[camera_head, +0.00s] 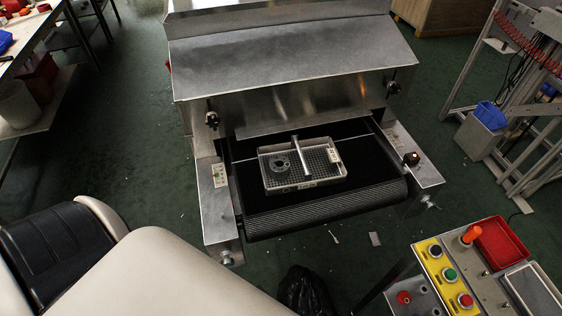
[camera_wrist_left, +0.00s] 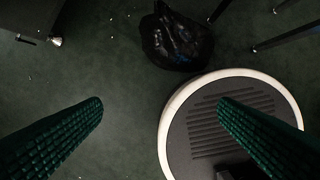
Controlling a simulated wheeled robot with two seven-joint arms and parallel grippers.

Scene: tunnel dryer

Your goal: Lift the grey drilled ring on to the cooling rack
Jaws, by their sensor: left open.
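The grey drilled ring (camera_head: 280,163) lies flat in the left part of a shallow mesh tray (camera_head: 317,183). The tray rests on the black belt (camera_head: 262,201) at the dryer's mouth, and a pale bar stands across its middle. My left gripper (camera_wrist_left: 160,102) is open and empty in the left wrist view, its two ribbed green fingers wide apart above the dark floor. It is away from the ring, and its fingers do not show in the head view. My right gripper is in neither view. I cannot make out a cooling rack for certain.
The metal dryer (camera_head: 290,65) stands behind the tray, with side plates and knobs flanking the belt. A control panel (camera_head: 447,265) is at lower right. A black bag (camera_head: 305,291) lies on the floor, also in the left wrist view (camera_wrist_left: 176,38). A table (camera_head: 28,40) stands far left.

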